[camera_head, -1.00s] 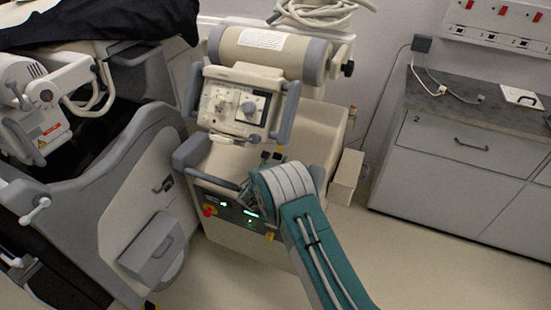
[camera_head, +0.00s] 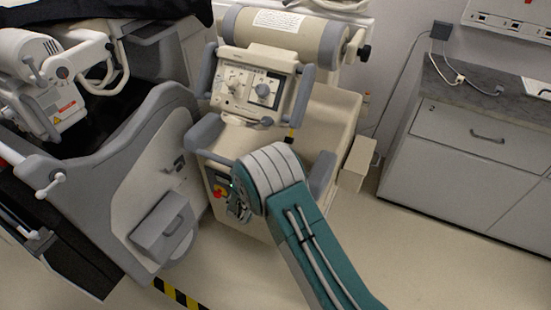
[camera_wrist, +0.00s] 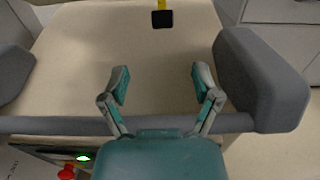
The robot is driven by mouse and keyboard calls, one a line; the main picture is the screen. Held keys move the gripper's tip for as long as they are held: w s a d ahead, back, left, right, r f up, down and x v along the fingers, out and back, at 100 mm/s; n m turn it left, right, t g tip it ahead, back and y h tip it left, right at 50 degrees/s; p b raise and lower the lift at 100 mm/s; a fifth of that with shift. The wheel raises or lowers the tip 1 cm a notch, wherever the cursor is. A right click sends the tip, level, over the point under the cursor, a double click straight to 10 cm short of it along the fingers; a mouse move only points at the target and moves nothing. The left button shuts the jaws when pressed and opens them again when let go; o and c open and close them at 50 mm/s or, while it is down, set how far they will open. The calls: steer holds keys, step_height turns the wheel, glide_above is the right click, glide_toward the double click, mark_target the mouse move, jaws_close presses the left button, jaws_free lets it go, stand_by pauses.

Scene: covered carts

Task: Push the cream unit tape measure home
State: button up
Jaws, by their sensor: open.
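The cream unit (camera_head: 325,115) stands in the middle of the head view, with a control panel on its upper front. In the wrist view its flat cream top (camera_wrist: 75,60) fills most of the picture. A small black block with a yellow strip (camera_wrist: 162,18), which looks like the tape measure, lies on that top near the upper edge. My gripper (camera_wrist: 162,80) is open and empty over the front of the top, its fingers pointing toward the block with a clear gap between. In the head view my arm hides much of the unit's front.
A grey handle bar (camera_wrist: 60,125) crosses below my fingers, with a thick grey bumper (camera_wrist: 262,80) at right. A red knob (camera_wrist: 66,172) sits below. A grey and cream cart (camera_head: 135,190) stands at left, a drawer cabinet (camera_head: 460,150) at right.

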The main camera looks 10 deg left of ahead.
steer(key=c, duration=0.3)
steer(key=f, duration=0.2)
steer(key=s+f+t, duration=0.1)
steer(key=shift+d, duration=0.25)
jaws_close()
steer(key=shift+h, duration=0.3)
steer(key=x, duration=1)
steer(key=shift+r, duration=0.15)
steer(key=r, duration=0.1)
steer(key=w, duration=0.1)
steer(key=r, duration=0.1)
steer(key=shift+w+d+r, duration=0.3)
steer(key=shift+w+r, duration=0.05)
steer(key=shift+s, duration=0.1)
